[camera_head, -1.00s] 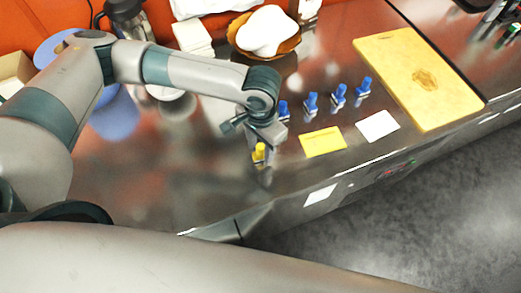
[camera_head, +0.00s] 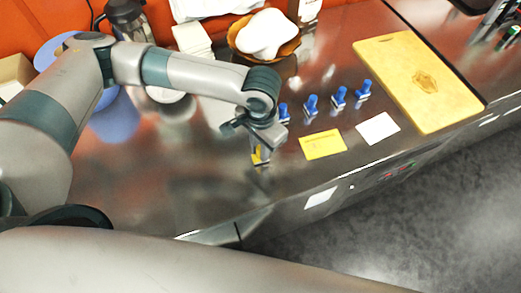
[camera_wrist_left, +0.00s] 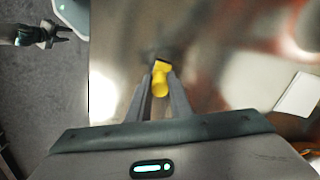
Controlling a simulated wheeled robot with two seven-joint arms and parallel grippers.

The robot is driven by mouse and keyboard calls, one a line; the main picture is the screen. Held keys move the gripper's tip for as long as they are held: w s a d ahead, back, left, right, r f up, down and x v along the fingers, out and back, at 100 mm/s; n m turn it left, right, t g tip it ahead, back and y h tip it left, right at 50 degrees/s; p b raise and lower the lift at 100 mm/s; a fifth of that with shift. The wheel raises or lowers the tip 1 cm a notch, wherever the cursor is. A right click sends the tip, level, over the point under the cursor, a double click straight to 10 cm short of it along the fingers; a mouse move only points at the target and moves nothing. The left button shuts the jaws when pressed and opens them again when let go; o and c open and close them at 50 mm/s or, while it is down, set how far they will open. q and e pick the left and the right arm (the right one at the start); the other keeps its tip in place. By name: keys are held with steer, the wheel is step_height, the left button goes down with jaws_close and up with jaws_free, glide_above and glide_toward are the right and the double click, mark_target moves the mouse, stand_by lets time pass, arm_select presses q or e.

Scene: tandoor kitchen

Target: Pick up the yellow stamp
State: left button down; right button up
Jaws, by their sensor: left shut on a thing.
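The yellow stamp (camera_head: 257,157) stands on the steel counter near its front edge. My left gripper (camera_head: 261,151) is over it, with its fingers shut on it. In the left wrist view the yellow stamp (camera_wrist_left: 160,83) shows between the two fingers of my left gripper (camera_wrist_left: 163,75); its dark base is partly hidden. My right gripper (camera_wrist_left: 66,33) shows at the upper left of the left wrist view, away from the counter, with its fingers apart and empty.
Several blue stamps (camera_head: 311,105) stand in a row right of the left gripper. A yellow card (camera_head: 323,144) and a white card (camera_head: 377,128) lie in front of them. A cutting board (camera_head: 420,80) lies further right. A bowl (camera_head: 264,36) stands behind.

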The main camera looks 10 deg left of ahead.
arm_select(q)
steer(key=r+b, duration=0.1)
steer(key=r, duration=0.2)
steer(key=shift+w+d+r+b, duration=0.2)
steer(key=shift+d+r+b, duration=0.2)
steer(key=w+d+r+b, duration=0.3)
steer(key=w+d+r, duration=0.2)
steer(key=d, duration=0.4)
steer(key=shift+w+d+r, duration=0.2)
steer(key=shift+r, duration=0.7)
steer(key=c, duration=2.5)
jaws_free()
steer(key=shift+c, duration=0.2)
steer(key=shift+o, duration=1.1)
steer(key=shift+c, duration=0.7)
